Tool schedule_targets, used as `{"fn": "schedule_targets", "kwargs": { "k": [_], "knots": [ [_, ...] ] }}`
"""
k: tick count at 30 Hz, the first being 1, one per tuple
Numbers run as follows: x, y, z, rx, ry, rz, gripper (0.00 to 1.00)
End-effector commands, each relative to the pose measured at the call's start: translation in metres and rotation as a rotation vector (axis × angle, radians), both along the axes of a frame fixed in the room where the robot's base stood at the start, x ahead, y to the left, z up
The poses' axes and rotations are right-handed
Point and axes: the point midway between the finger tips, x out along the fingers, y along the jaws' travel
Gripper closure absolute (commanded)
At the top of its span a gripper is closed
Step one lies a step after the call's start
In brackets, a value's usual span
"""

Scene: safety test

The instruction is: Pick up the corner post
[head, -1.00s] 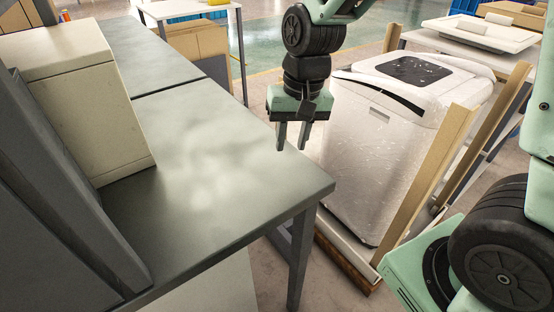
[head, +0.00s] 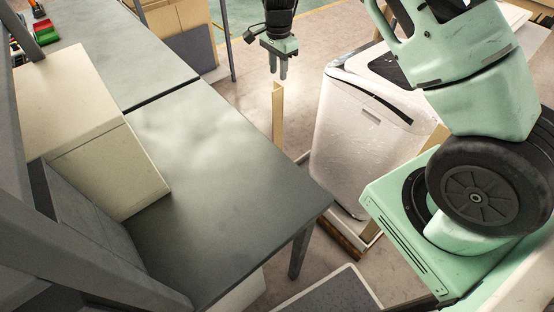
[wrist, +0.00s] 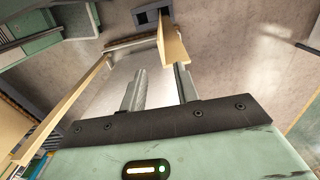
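The corner post is a tan upright strip. In the head view one such post (head: 278,115) stands between the table and the white washer-like appliance, at the appliance's back left. My gripper (head: 278,74) points down just above that post's top, with its two fingers apart. In the wrist view a tan post (wrist: 172,42) reaches in from the top, close to the right finger, and my gripper (wrist: 160,85) is open with nothing between its fingers. Another tan post (wrist: 62,108) runs along the left of the wrist view. I cannot tell whether the right finger touches the near post.
The white appliance (head: 365,125) stands on a wood-edged base (head: 340,240) right of the post. A grey table (head: 220,150) is to the left, with a beige box (head: 90,130) on it. My own arm hides part of the right side.

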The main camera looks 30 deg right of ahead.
Motion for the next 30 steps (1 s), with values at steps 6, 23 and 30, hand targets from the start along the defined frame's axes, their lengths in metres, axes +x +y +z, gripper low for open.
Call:
{"fn": "schedule_targets", "kwargs": {
  "k": [6,23,30],
  "knots": [
    [-0.001,0.000,-0.045,0.000,0.004,0.000,0.69],
    [0.002,-0.002,-0.103,0.001,0.002,0.002,0.69],
    [0.003,-0.002,-0.129,0.001,-0.001,0.001,0.69]
  ]
}}
